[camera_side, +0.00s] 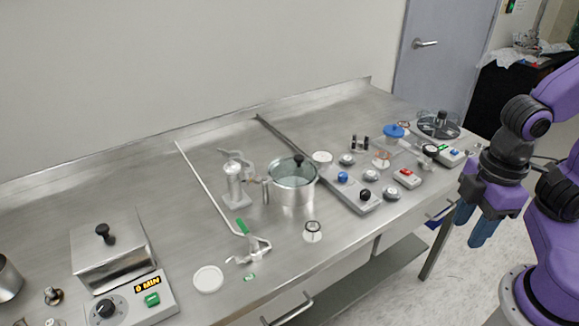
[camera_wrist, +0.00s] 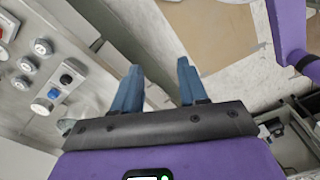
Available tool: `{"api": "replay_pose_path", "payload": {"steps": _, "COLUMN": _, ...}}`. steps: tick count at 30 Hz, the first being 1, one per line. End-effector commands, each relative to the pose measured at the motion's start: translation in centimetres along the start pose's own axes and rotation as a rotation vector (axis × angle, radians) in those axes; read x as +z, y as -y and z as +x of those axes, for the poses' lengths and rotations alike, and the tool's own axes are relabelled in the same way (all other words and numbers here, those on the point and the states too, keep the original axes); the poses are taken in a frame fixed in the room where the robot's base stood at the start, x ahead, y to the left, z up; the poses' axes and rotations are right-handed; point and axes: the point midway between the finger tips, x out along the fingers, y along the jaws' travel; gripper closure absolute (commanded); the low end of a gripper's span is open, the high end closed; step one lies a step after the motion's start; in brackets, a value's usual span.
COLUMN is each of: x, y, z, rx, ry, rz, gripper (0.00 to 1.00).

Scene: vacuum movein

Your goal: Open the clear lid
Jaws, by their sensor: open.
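A steel pot (camera_side: 294,194) stands upright near the middle of the bench in the side view. A clear lid (camera_side: 288,174) lies over its top, with a dark knob (camera_side: 299,160) on it. The lid appears to be down on the rim. My gripper (camera_side: 473,226) is at the right, beyond the bench's front edge, far from the pot. Its two blue fingers point down, apart and empty. The wrist view also shows the open gripper (camera_wrist: 158,72), with nothing between its fingers. I cannot make out the pot in the wrist view.
A steel bench (camera_side: 150,185) runs along the wall. Right of the pot are a valve panel (camera_side: 368,204), a blue-topped vessel (camera_side: 393,131) and a round device (camera_side: 438,126). A green-handled fitting (camera_side: 245,228) is front left of the pot. A hot plate (camera_side: 128,301) is far left.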

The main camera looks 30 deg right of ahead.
Motion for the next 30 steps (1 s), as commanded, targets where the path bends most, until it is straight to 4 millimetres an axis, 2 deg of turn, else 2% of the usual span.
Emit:
{"api": "replay_pose_path", "payload": {"steps": 5, "x": -1.0, "y": -0.5, "z": -0.4, "rx": 0.001, "ry": 0.001, "rz": 0.008, "gripper": 0.45}}
{"api": "replay_pose_path", "payload": {"steps": 8, "x": -3.3, "y": -1.5, "z": -1.2, "rx": 0.002, "ry": 0.001, "rz": 0.024, "gripper": 0.45}}
{"api": "replay_pose_path", "payload": {"steps": 11, "x": -6.6, "y": -3.3, "z": -2.5, "rx": 0.004, "ry": 0.003, "rz": 0.046, "gripper": 0.45}}
{"api": "replay_pose_path", "payload": {"steps": 15, "x": -11.2, "y": -6.5, "z": -4.1, "rx": 0.006, "ry": 0.007, "rz": 0.079, "gripper": 0.45}}
{"api": "replay_pose_path", "payload": {"steps": 21, "x": -16.9, "y": -11.8, "z": -5.9, "rx": 0.007, "ry": 0.013, "rz": 0.125, "gripper": 0.45}}
{"api": "replay_pose_path", "payload": {"steps": 30, "x": -22.9, "y": -21.0, "z": -7.7, "rx": 0.008, "ry": 0.021, "rz": 0.195, "gripper": 0.45}}
